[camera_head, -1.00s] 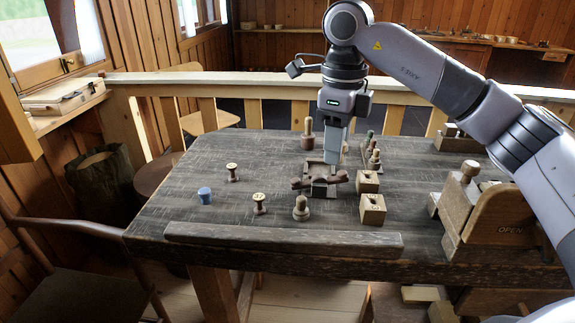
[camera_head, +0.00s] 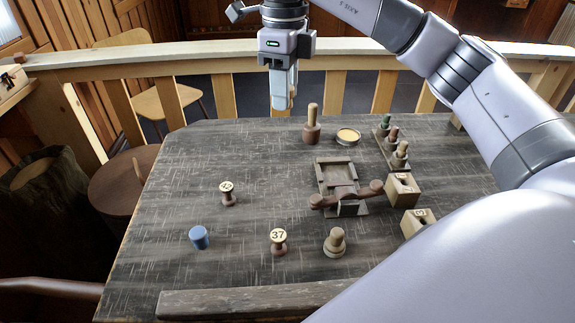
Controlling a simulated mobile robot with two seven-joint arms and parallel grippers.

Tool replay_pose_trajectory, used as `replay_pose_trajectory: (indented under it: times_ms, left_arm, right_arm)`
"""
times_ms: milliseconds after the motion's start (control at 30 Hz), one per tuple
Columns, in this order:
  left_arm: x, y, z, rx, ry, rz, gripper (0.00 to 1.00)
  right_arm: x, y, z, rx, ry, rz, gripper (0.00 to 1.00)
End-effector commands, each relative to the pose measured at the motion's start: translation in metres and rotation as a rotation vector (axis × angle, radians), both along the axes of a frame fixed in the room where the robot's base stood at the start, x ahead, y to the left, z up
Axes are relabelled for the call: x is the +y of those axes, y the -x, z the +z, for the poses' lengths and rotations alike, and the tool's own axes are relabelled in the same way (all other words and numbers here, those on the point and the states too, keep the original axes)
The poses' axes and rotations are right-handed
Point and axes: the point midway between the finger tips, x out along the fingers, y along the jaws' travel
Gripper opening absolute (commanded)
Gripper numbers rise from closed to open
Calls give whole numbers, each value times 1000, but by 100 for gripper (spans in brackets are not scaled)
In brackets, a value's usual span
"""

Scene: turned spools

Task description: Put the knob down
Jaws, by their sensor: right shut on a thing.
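My right gripper (camera_head: 284,104) is high near the table's far edge, in front of the railing, with its fingers pointing down. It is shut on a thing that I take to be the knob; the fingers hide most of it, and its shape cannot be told. The dark wooden table (camera_head: 165,215) lies below. My left gripper is not in view.
Spools numbered 37 (camera_head: 278,241) and another (camera_head: 228,193), a blue cylinder (camera_head: 199,237), a pale turned piece (camera_head: 335,242), a wooden cradle (camera_head: 338,173), a handled piece (camera_head: 312,125), a round tin (camera_head: 348,136), a peg rack (camera_head: 392,146) and blocks (camera_head: 402,189) stand around. The table's left is mostly clear.

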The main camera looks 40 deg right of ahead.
Motion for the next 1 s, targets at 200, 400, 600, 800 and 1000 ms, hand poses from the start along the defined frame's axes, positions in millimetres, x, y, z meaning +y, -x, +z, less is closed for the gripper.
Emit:
replay_pose_trajectory:
  times_ms: [200,400,600,800,1000]
  left_arm:
    - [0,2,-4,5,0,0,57]
    - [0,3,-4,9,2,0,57]
    - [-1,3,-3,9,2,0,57]
    - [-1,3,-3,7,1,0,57]
    - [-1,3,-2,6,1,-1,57]
  right_arm:
    - [0,1,-26,5,1,0,3]
    - [0,1,-79,7,1,0,3]
    - [0,1,-129,4,1,0,3]
    - [0,1,-155,1,1,0,3]
    - [0,1,-171,4,0,0,3]
